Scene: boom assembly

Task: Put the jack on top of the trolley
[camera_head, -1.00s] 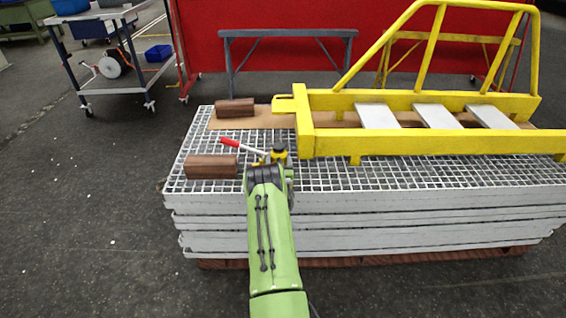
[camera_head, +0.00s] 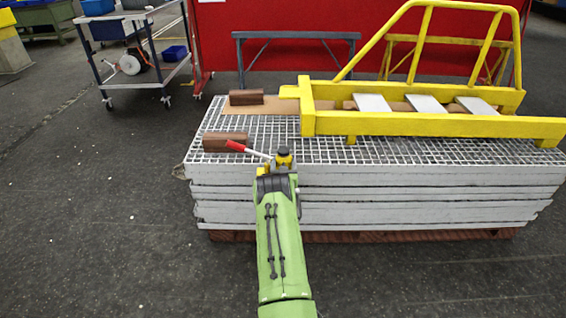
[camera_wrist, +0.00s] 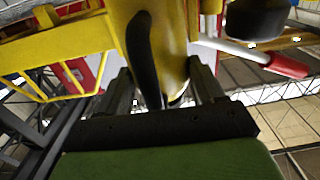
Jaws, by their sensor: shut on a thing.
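The jack (camera_head: 284,157) is a small yellow body with a dark knob and a white lever ending in a red grip. My gripper (camera_head: 277,172) is shut on it, at the front edge of the grating stack. The wrist view shows the yellow jack body (camera_wrist: 170,40) between my gripper's dark fingers (camera_wrist: 163,92), with the red grip to the right. The trolley (camera_head: 148,86) is a blue-grey shelved cart at the upper left, well apart from my gripper. Its top is partly cut off by the picture edge.
A stack of gratings (camera_head: 375,192) fills the right middle. It bears a yellow ladder-like frame (camera_head: 420,122) and two brown blocks, one near (camera_head: 222,142) and one far (camera_head: 246,97). A reel (camera_head: 130,64) is on the trolley's lower shelf. The floor at left is clear.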

